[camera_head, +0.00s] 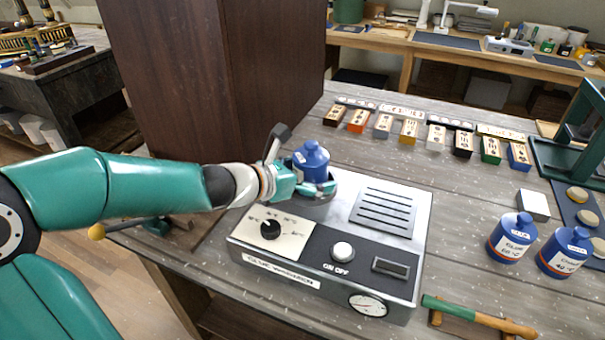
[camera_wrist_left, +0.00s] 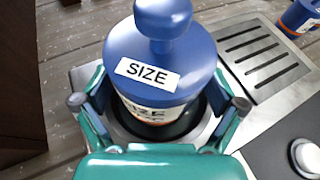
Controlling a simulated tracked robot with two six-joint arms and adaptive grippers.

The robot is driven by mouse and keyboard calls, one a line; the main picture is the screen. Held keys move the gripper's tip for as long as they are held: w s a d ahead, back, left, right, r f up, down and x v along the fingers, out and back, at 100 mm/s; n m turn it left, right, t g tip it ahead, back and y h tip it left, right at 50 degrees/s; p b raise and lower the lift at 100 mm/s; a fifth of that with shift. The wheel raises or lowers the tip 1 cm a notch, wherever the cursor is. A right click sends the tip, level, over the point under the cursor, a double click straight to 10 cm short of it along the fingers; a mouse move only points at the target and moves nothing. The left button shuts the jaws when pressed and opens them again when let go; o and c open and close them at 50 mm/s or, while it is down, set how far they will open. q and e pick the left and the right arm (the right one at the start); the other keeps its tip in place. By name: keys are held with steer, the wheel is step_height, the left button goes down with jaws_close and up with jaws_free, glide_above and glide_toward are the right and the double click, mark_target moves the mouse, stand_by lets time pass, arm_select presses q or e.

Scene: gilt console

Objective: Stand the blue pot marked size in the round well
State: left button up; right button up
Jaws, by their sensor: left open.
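The blue pot marked SIZE (camera_wrist_left: 158,62) stands upright in the dark round well of the glue warmer, as the left wrist view shows; it also shows in the head view (camera_head: 312,164). My left gripper (camera_wrist_left: 160,108) is open, with one finger on each side of the pot and a visible gap at both sides. In the head view the left gripper (camera_head: 303,186) is at the pot's lower part. The well's rim (camera_wrist_left: 118,138) shows around the pot's base. My right gripper is not in view.
The glue warmer (camera_head: 330,240) has a dial, a button and a vented plate (camera_head: 384,211). Two other blue pots (camera_head: 511,238) (camera_head: 565,252) stand at right. A dark wooden cabinet (camera_head: 215,75) rises behind my left arm.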

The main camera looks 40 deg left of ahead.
arm_select(q)
steer(key=shift+r+p, duration=0.3)
steer(key=shift+s+a+r+p, duration=0.2)
steer(key=shift+s+r+p, duration=0.2)
steer(key=shift+r+p, duration=0.2)
steer(key=p+v, duration=0.2)
steer(key=v, duration=0.7)
steer(key=shift+s, duration=0.35)
steer(key=shift+s+a+r, duration=0.1)
steer(key=shift+s+r, duration=0.15)
steer(key=shift+s, duration=0.35)
